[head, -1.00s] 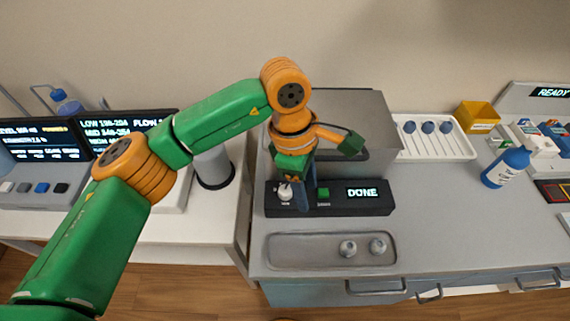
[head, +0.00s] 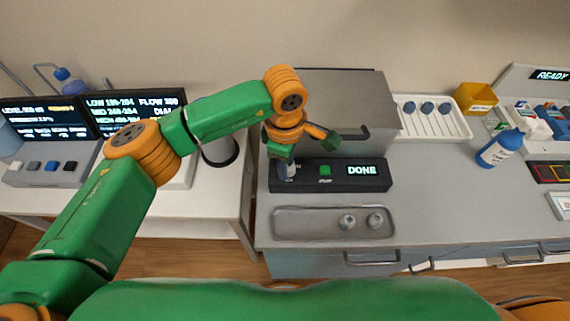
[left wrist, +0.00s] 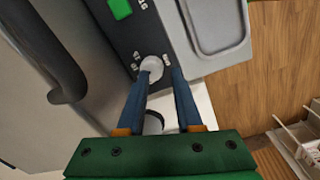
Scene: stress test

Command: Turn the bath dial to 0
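The dial is a pale round knob on a black control panel (head: 376,183) in front of a grey metal box. The dial (left wrist: 152,65) shows clearly in the left wrist view, with small white marks around it too small to read. In the head view my left gripper (head: 284,172) mostly covers it. My left gripper's two blue fingers (left wrist: 159,73) point down at the panel, one on each side of the dial, with a gap between them. The left finger overlaps the dial's edge; contact is unclear. The panel's display (head: 363,170) reads DONE. My right gripper is out of view.
A green button (head: 325,170) sits beside the dial. A grey tray (head: 300,222) with two small knobs lies in front. The grey box (head: 345,100) with a handle stands behind. A white rack (head: 440,125), yellow bin (head: 477,98) and blue bottle (head: 497,150) are to the right.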

